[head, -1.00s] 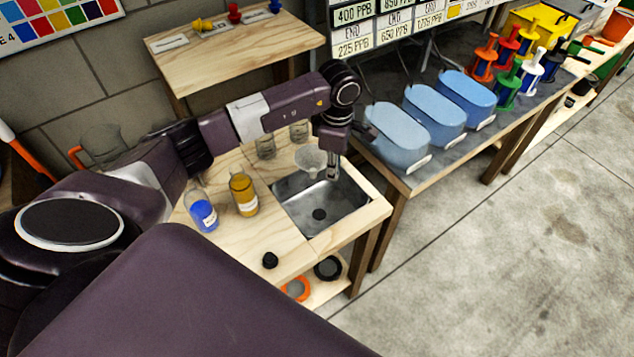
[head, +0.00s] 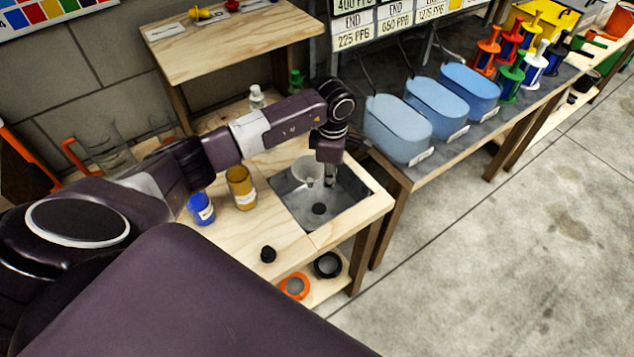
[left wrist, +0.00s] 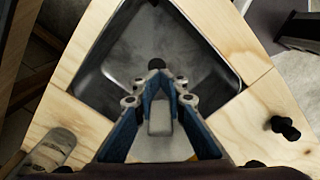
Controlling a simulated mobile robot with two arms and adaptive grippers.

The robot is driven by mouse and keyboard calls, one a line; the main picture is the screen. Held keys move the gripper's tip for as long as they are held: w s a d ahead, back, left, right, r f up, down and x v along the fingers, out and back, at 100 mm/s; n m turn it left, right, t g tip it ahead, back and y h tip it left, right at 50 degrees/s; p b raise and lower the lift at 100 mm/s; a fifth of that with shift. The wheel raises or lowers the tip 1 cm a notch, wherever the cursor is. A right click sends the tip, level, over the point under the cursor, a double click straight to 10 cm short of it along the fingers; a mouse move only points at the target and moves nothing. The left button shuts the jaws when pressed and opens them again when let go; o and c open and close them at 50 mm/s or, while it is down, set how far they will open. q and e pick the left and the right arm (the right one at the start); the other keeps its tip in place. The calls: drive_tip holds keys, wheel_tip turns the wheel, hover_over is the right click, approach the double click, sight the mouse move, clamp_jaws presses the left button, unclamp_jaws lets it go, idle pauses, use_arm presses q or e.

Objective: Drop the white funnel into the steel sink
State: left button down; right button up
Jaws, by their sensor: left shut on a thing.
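The white funnel (head: 308,170) is over the left back part of the steel sink (head: 350,205) in the head view, its mouth upward. My left gripper (head: 329,180) points down just right of the funnel and is shut on it, apparently at the rim. The funnel looks low, near or within the basin; whether it touches the sink cannot be told. In the left wrist view the fingers (left wrist: 158,88) converge over the sink (left wrist: 205,65), with the dark drain (left wrist: 155,64) beyond. My right gripper is out of view.
A blue bottle (head: 201,209) and an amber bottle (head: 241,187) stand left of the sink. Blue bins (head: 397,129) stand on the table to the right.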

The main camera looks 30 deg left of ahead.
use_arm(q)
drive_tip(key=c, duration=1.9)
unclamp_jaws()
drive_tip(key=shift+r, duration=0.15)
wheel_tip(320, 180, up, 12)
drive_tip(key=shift+f, duration=0.1)
